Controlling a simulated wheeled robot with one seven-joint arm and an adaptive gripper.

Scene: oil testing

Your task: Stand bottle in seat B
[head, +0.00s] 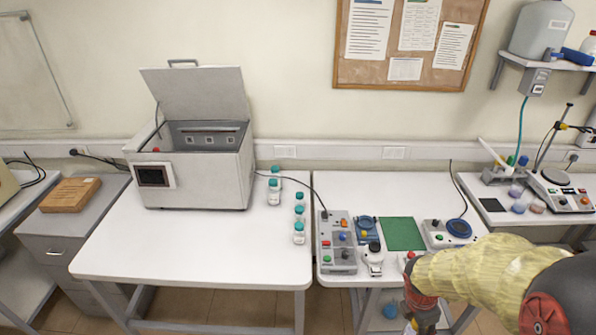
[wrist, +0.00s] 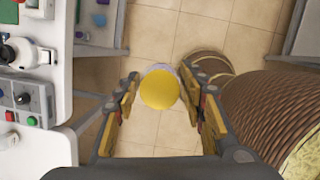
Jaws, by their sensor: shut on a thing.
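My gripper (head: 413,322) is low at the right front, off the front edge of the right table in the head view. In the wrist view its fingers (wrist: 160,77) are on both sides of a bottle with a round yellow cap (wrist: 160,91), and it is shut on this bottle. The bottle's body is mostly hidden under the cap, with a pale rim showing behind it. Floor tiles lie beyond it. No seat marked B can be read. A grey bath-like machine (head: 198,180) with its lid raised stands on the left table; its inside shows only partly.
Several teal-capped bottles (head: 299,233) stand on the left table (head: 200,250), right of the machine. The right table holds a grey control box (head: 337,243), a green mat (head: 403,234) and small devices. The left table's front is clear.

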